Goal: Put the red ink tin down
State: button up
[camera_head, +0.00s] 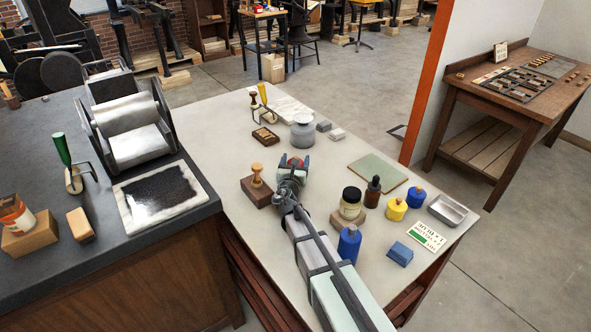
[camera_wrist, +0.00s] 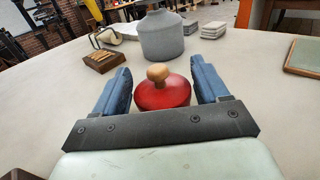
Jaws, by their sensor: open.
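The red ink tin (camera_wrist: 163,95), round with a pale wooden knob on top, stands upright between the blue fingers of my gripper (camera_wrist: 162,76) in the wrist view. The fingers are open, one on each side of it. A thin gap shows at the left; at the right I cannot tell if the finger touches. The tin's base is hidden behind the dark gripper bar. In the head view only a bit of the red tin (camera_head: 293,161) shows at my gripper (camera_head: 292,166), low over the pale table (camera_head: 235,130). It seems to rest on the tabletop.
A grey lidded pot (camera_head: 303,133) stands just beyond the tin. A wooden-handled stamp on a block (camera_head: 257,188) is at the left. A jar (camera_head: 351,202), dropper bottle (camera_head: 373,192) and green mat (camera_head: 377,174) are at the right.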

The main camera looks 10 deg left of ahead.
jog(key=shift+c, duration=0.2)
jog(key=c, duration=1)
